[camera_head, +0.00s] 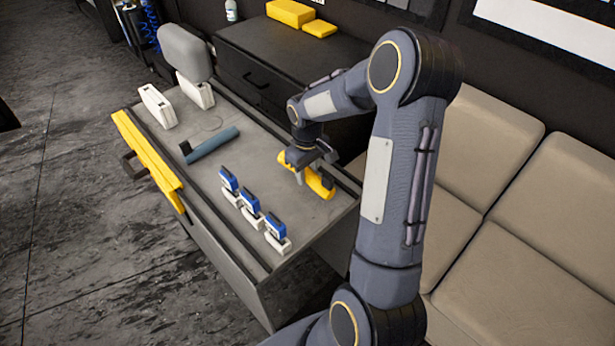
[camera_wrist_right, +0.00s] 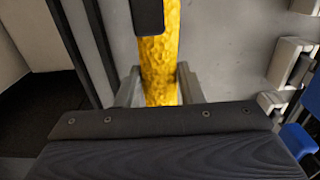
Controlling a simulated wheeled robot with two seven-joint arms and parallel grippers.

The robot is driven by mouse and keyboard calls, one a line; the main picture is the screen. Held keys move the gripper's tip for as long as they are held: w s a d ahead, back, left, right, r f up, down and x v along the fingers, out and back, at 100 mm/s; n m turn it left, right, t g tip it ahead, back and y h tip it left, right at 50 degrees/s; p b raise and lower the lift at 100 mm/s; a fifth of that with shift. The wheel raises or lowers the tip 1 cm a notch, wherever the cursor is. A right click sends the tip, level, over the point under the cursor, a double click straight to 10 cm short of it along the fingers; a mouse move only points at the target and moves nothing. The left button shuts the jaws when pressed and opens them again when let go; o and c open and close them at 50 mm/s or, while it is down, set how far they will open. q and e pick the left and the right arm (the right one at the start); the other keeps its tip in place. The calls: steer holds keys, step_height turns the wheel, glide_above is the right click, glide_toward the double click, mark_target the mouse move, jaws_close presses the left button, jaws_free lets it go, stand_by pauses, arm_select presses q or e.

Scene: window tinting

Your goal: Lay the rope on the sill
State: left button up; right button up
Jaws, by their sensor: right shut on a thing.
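A short yellow roll (camera_head: 319,183) with a mottled surface lies at the right side of the grey worktop (camera_head: 255,165); it may be the rope. My right gripper (camera_head: 309,165) comes down over it and is shut on it. In the right wrist view the yellow roll (camera_wrist_right: 160,60) runs between the two fingers (camera_wrist_right: 158,88), with a dark piece (camera_wrist_right: 147,15) over its far part. I cannot tell whether the roll touches the worktop. No part is clearly recognisable as the sill. My left gripper is out of view.
Several blue-and-white holders (camera_head: 251,208) stand in a row near the front. A blue-grey tube (camera_head: 213,145) lies mid-worktop, and a long yellow bar (camera_head: 148,160) lies along the left edge. White blocks (camera_head: 157,105) stand at the back. A beige sofa (camera_head: 490,150) is on the right.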

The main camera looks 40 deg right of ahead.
mark_target(308, 179)
steer(key=shift+f, duration=1.6)
steer(key=o, duration=1)
steer(key=shift+o, duration=0.2)
step_height(308, 179, up, 12)
steer(key=shift+f+b, duration=0.15)
steer(key=shift+b, duration=0.25)
steer(key=shift+s+a+r, duration=0.1)
steer(key=shift+r, duration=0.25)
steer(key=s+a+r+m+t+y, duration=0.1)
steer(key=s+a+r+t+y, duration=0.15)
steer(key=s+a+r, duration=0.55)
steer(key=s+a+f+m+t+y, duration=0.1)
steer(key=s+a+f+t, duration=0.1)
steer(key=s+a, duration=0.6)
steer(key=s+t, duration=0.1)
steer(key=s, duration=0.3)
steer(key=shift+a+f+m, duration=0.2)
steer(key=shift+a+m, duration=0.1)
steer(key=shift+m, duration=0.1)
